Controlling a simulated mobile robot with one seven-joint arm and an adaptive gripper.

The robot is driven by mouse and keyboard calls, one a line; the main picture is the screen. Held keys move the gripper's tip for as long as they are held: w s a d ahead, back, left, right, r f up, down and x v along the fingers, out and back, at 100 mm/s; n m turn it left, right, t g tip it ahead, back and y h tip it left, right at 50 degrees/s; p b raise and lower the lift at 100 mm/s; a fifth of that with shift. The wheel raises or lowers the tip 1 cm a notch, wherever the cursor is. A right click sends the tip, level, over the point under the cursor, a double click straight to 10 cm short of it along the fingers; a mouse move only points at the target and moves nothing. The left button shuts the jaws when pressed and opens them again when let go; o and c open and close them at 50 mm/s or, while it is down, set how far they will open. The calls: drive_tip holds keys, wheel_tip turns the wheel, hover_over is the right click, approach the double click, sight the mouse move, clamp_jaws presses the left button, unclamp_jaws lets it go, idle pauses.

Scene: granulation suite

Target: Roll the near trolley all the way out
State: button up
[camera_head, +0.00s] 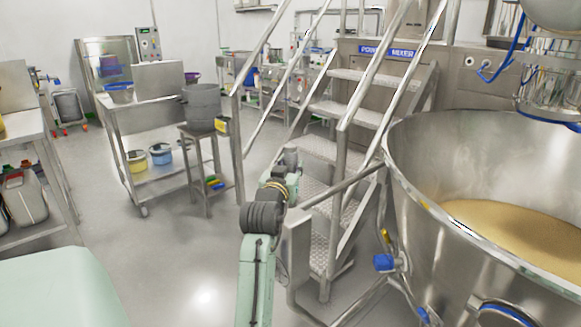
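A two-tier steel trolley (122,109) on castors stands left of centre, with a tub on top and yellow and blue pails on its lower shelf. At the right, a large steel bowl (400,190) of tan powder is close to me. A steel tube frame (345,186) reaches from it toward the centre; the bowl's base is mostly cut off. I cannot tell which of these is the near trolley. My green arm rises from the bottom centre. Its far end, my gripper (290,157), is small and foreshortened in front of the steps, and its fingers cannot be made out.
Steel steps with handrails (345,118) stand just behind my arm. A small stand (192,131) with a grey pot (202,107) is beside the steel trolley. A bench (22,136) with canisters below is at the left edge. The floor (160,260) between bench and arm is clear.

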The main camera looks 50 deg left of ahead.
clamp_jaws()
idle(0.4)
